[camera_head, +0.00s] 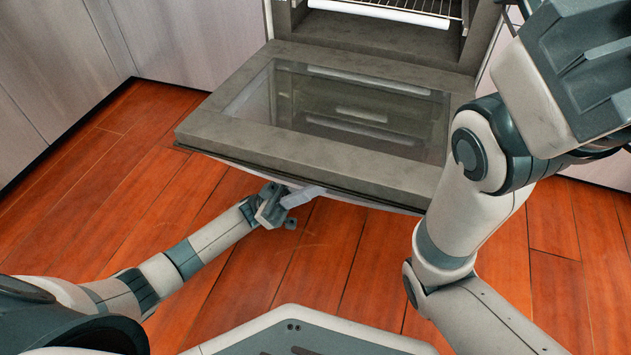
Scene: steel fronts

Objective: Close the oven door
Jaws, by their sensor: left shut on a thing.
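The oven door (330,155) is folded down and open, lying roughly flat with its glass pane facing up. Above it the oven cavity (385,35) is open, with a wire rack (400,12) inside. My left gripper (294,200) is at the door's front edge, just under it and left of its middle. It is shut on the door's handle, which is mostly hidden under the edge. My right arm is raised in front of the door's right side and covers its right front corner.
Grey cabinet fronts (190,40) stand left of the oven, meeting another run at the far left (30,80). The wooden floor (340,250) in front of the door is clear. My own base shows at the bottom.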

